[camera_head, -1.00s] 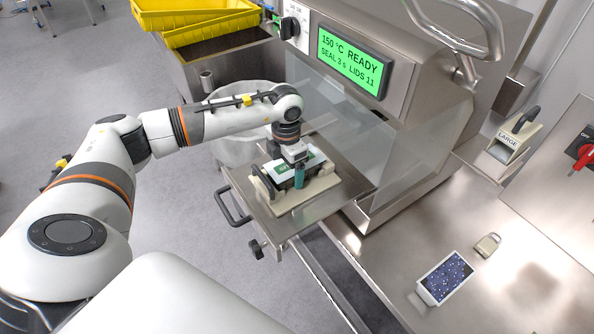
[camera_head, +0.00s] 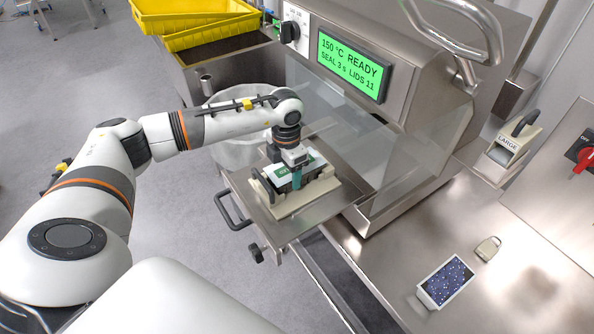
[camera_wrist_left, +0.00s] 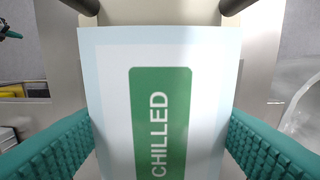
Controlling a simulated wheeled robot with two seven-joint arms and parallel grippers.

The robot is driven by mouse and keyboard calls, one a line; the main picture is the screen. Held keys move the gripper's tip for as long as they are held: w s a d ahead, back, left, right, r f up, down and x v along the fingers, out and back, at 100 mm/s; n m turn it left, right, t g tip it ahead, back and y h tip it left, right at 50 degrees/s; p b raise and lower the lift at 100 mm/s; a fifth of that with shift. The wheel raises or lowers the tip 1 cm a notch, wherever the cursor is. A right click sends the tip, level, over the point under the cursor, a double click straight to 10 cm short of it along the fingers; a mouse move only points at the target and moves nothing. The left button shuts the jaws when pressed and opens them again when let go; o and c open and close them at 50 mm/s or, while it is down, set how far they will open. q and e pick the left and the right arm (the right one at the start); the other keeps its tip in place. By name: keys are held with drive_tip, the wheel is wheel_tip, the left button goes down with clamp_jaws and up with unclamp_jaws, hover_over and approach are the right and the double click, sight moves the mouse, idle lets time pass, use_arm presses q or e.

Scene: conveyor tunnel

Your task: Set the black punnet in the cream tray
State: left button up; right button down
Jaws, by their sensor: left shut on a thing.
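The black punnet (camera_head: 284,188) has a white top with a green label, which reads CHILLED in the left wrist view (camera_wrist_left: 160,120). My left gripper (camera_head: 297,183) is shut on it, with teal fingers on its two sides. The punnet is at the cream tray (camera_head: 312,202), within its outline in the head view. The tray has dark handles and sits on the pulled-out steel drawer. I cannot tell whether the punnet is fully seated, as the gripper and the tray's walls hide its base. My right gripper is not in view.
The sealing machine's display (camera_head: 352,62) reads 150 °C READY, above a clear guard behind the drawer. A cream LARGE block (camera_head: 507,148) and a dark-screened tablet (camera_head: 446,281) are on the steel bench at right.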

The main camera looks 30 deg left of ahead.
use_arm(q)
drive_tip(key=shift+r+p, duration=1)
drive_tip(key=shift+r, duration=0.55)
drive_tip(key=shift+r+p, duration=0.9)
drive_tip(key=shift+r, duration=0.6)
drive_tip(key=shift+r, duration=0.1)
